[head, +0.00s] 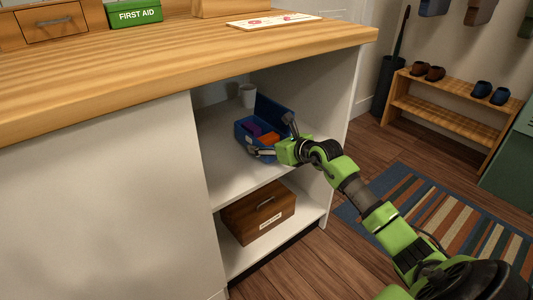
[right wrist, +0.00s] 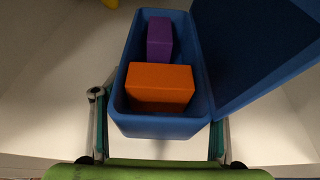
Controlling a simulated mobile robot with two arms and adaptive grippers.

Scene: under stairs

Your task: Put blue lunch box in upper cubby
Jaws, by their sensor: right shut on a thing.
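The blue lunch box (head: 244,133) is in the upper cubby (head: 222,170) of the cabinet, with its lid (head: 272,114) open. In the right wrist view the box (right wrist: 160,126) holds an orange block (right wrist: 160,86) and a purple block (right wrist: 160,39), and its open lid (right wrist: 256,50) leans to the right. My right gripper (head: 262,150) reaches into the cubby and is shut on the near end of the box. Its fingers (right wrist: 162,135) lie on both sides of that end. Whether the box rests on the shelf is hard to tell. My left gripper is not in view.
A brown wooden box (head: 258,212) sits in the lower cubby. A green first aid box (head: 134,12) and a white sign (head: 273,21) are on the wooden counter (head: 180,55). A shoe rack (head: 440,113) and striped rug (head: 440,215) are at right.

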